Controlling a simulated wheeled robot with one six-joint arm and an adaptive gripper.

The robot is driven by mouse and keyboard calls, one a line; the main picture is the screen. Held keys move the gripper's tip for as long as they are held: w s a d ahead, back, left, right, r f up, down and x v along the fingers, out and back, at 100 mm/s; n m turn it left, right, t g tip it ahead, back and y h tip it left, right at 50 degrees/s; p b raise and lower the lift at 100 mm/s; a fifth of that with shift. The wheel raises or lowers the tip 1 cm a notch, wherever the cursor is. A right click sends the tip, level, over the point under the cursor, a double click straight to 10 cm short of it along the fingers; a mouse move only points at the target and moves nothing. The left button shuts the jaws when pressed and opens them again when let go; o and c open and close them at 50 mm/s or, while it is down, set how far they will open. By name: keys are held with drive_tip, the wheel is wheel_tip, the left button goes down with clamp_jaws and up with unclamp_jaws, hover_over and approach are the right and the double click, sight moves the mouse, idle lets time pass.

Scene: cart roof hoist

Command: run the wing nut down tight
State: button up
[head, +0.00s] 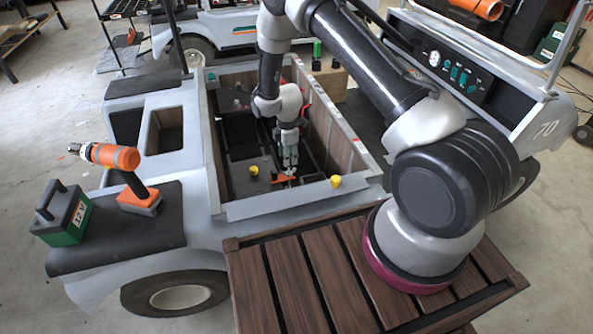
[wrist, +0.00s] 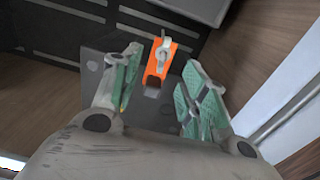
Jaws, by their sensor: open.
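The wing nut (wrist: 164,50) is a small pale metal piece with wings. It sits on an orange bracket (wrist: 156,68) ahead of my fingers in the wrist view. The orange bracket also shows low inside the cart's open bay in the head view (head: 283,178). My gripper (head: 289,165) reaches down into the bay, close to the bracket. In the wrist view my gripper (wrist: 156,92) is open, its green-padded fingers apart with the bracket between and beyond them. Nothing is held. How far the nut is threaded down cannot be told.
Bay walls (head: 347,147) surround my gripper closely. A yellow knob (head: 335,181) stands on the near rim and another yellow piece (head: 254,170) lies inside. An orange drill (head: 127,175) and a green battery (head: 63,212) rest on the cart's left side.

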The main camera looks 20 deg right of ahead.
sight(289, 172)
drive_tip(key=shift+s+f, duration=0.2)
drive_tip(key=shift+s, duration=0.05)
wheel_tip(289, 172, down, 8)
drive_tip(key=shift+r, duration=0.25)
clamp_jaws()
